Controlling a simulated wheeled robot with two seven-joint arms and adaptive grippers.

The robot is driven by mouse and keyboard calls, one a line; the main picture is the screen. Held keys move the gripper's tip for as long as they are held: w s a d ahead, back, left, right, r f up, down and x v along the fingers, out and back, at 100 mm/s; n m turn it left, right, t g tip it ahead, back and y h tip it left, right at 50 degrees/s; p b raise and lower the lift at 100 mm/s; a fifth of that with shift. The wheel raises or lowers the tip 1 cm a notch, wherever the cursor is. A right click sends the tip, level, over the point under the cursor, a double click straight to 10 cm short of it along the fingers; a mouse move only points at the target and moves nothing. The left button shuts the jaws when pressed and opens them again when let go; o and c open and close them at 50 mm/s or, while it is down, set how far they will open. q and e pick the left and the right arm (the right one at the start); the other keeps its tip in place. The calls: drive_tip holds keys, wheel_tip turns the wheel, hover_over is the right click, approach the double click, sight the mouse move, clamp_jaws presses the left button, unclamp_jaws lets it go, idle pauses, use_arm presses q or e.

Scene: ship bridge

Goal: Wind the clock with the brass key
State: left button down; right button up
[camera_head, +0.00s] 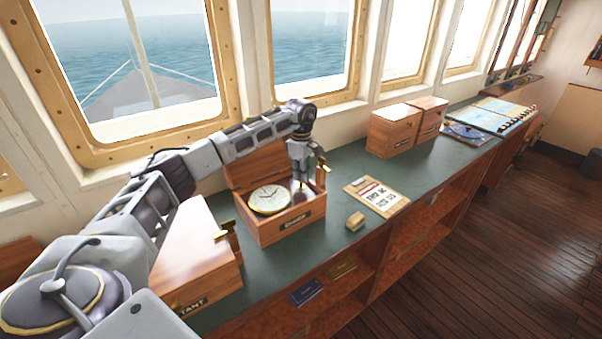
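The clock (269,200) has a round white dial with a brass rim and lies face up in an open wooden box (290,219) on the green counter. My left gripper (301,182) points down over the right part of this box, beside the clock. Its fingers are small and partly blend with what is below, so I cannot tell whether they are open or shut, or hold anything. A small brass piece (321,172) shows just right of the gripper; I cannot tell whether it is the key or a fitting of the box. My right gripper is out of view.
A larger wooden box (197,255) with a brass piece on its right edge stands to the left. A clipboard (377,195) and a small tan block (355,221) lie right of the clock box. Two wooden boxes (393,130) stand farther back. Windows (308,45) line the counter's far side.

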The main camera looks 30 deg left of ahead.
use_arm(q)
drive_tip(key=shift+n, duration=1.2)
drive_tip(key=n+p, duration=0.1)
drive_tip(key=n, duration=0.2)
drive_tip(key=shift+n, duration=0.3)
drive_tip(key=shift+n+p, duration=0.35)
drive_tip(key=shift+n, duration=0.75)
drive_tip(key=n, duration=0.3)
drive_tip(key=shift+p, duration=0.3)
drive_tip(key=n, duration=0.2)
drive_tip(key=shift+r+n, duration=0.1)
drive_tip(key=shift+n, duration=0.3)
drive_tip(key=shift+n+p, duration=0.4)
drive_tip(key=shift+n, duration=0.4)
drive_tip(key=n+p, duration=0.1)
drive_tip(key=n, duration=0.5)
drive_tip(key=shift+n, duration=0.3)
drive_tip(key=n+p, duration=0.1)
drive_tip(key=n, duration=0.2)
drive_tip(key=shift+n, duration=0.3)
drive_tip(key=n, duration=0.3)
drive_tip(key=shift+n+p, duration=0.4)
drive_tip(key=shift+n, duration=0.5)
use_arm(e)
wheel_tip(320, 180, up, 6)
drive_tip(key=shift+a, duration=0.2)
